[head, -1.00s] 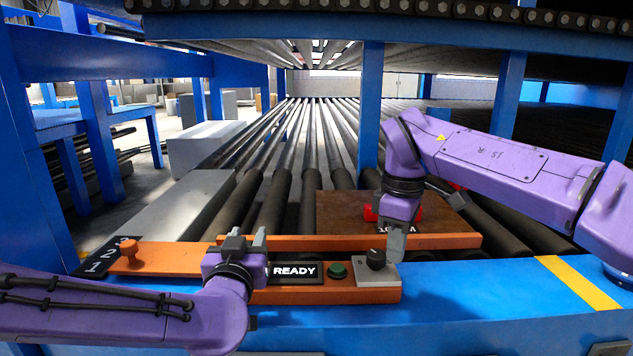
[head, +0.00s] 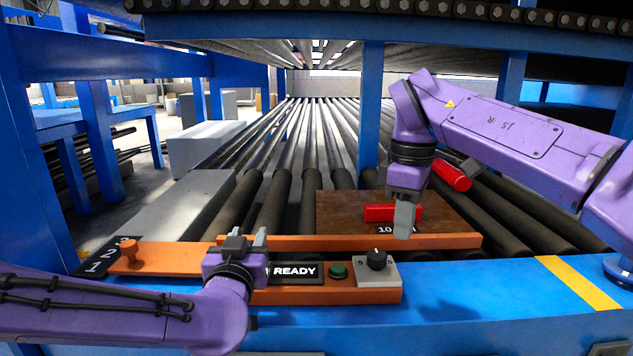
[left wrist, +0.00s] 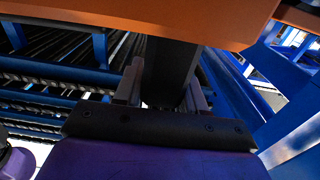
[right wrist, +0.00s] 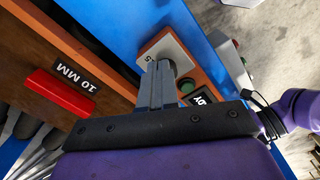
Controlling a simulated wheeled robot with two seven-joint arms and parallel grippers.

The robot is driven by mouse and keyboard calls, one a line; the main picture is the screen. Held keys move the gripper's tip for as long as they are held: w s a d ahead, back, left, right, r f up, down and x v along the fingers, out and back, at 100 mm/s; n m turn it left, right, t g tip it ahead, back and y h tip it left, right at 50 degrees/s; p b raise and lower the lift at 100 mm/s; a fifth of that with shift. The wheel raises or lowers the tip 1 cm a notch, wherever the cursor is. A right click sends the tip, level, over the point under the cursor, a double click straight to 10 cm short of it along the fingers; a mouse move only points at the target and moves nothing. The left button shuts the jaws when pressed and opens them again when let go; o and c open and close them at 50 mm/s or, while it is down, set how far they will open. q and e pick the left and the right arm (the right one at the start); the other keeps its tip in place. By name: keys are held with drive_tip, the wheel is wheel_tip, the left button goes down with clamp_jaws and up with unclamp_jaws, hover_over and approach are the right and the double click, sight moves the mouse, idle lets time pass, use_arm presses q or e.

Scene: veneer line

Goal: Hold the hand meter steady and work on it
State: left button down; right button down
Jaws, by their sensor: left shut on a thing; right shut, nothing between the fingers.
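The orange hand meter (head: 328,297) lies along the blue beam's edge in the head view. Its face has a black READY display (head: 295,271), a green button (head: 338,271) and a black knob (head: 376,259) on a grey plate marked S. My left gripper (head: 246,240) is shut on the meter, beside the display. In the left wrist view its fingers (left wrist: 160,92) flank a dark part under the orange body. My right gripper (head: 404,232) is shut and empty, above and right of the knob, apart from it. Its fingertips (right wrist: 155,70) partly cover the plate in the right wrist view.
A brown board (head: 340,212) bears a red block (head: 378,213) and a 10 MM label (right wrist: 76,75). Another red piece (head: 452,175) shows beside my right arm. The blue beam (head: 470,290) is clear at right.

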idle(0.3)
use_arm(q)
drive_tip(key=c, duration=0.6)
unclamp_jaws()
drive_tip(key=shift+o, duration=0.2)
drive_tip(key=s, duration=0.7)
drive_tip(key=shift+s+f, duration=0.1)
drive_tip(key=shift+s, duration=0.1)
